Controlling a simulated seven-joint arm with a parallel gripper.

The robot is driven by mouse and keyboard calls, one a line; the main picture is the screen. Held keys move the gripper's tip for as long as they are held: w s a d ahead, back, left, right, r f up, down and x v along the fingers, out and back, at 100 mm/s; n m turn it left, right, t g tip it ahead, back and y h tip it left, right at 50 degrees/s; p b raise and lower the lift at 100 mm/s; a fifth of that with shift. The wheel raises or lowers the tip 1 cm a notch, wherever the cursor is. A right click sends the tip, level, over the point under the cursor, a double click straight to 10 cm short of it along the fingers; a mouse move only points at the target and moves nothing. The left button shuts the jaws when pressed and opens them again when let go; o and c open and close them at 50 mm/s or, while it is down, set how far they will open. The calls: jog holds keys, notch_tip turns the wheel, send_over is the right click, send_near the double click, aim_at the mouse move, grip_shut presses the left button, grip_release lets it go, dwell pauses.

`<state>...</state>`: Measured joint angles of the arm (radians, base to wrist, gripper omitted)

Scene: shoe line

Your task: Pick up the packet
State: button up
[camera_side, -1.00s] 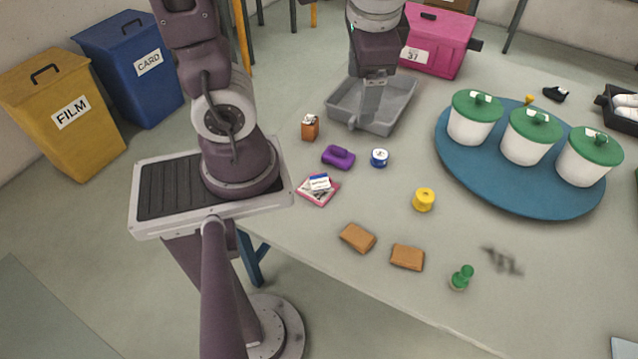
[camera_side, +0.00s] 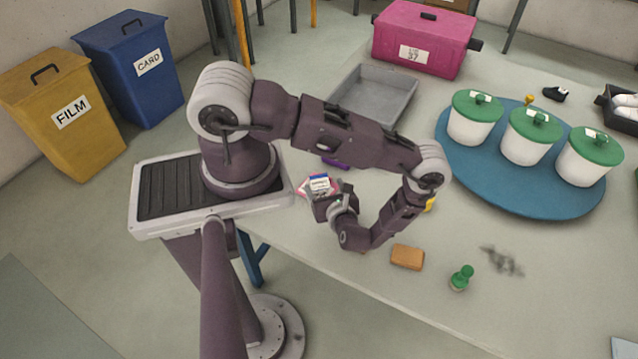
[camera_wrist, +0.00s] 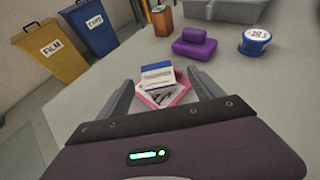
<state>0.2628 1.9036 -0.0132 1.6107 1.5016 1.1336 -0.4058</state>
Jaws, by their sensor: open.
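The packet (camera_side: 319,182) is small, white and blue. It rests on a flat pink-edged item (camera_side: 302,190) near the table's edge by my base. In the wrist view the packet (camera_wrist: 157,72) stands between my two fingers, with the pink-edged item (camera_wrist: 184,97) under it. My gripper (camera_wrist: 161,80) is open, with a finger on each side of the packet and a visible gap to each. In the side view my gripper (camera_side: 322,193) is right at the packet and hides its lower part.
A purple item (camera_wrist: 195,44), a blue-and-white round tin (camera_wrist: 254,41) and an orange-brown box (camera_wrist: 162,20) lie beyond the packet. A grey tray (camera_side: 390,92) stands behind. A brown block (camera_side: 407,257) and a green piece (camera_side: 462,277) lie to the right.

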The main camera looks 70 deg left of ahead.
aim_at(313, 186)
jog(key=x, duration=0.5)
jog(key=shift+s+a+f, duration=0.2)
jog(key=shift+s+a, duration=0.05)
jog(key=shift+a, duration=0.05)
jog(key=shift+c, duration=0.5)
grip_shut()
notch_tip(313, 186, up, 9)
jog(key=shift+f, duration=0.1)
jog(key=n+g+h, duration=0.1)
jog(key=s+r+n+g+h, duration=0.1)
jog(key=shift+s+n+g, duration=0.25)
jog(key=shift+n+g, duration=0.05)
jog(key=shift+n, duration=0.1)
jog(key=shift+s+d+n+g+h, duration=0.15)
jog(key=shift+s+n+g+h, duration=0.35)
jog(key=shift+h, duration=0.4)
jog(key=shift+n+h, duration=0.6)
jog(key=shift+h, duration=0.1)
jog(key=f, duration=1)
jog(key=shift+d+f, duration=0.15)
jog(key=shift+d, duration=0.15)
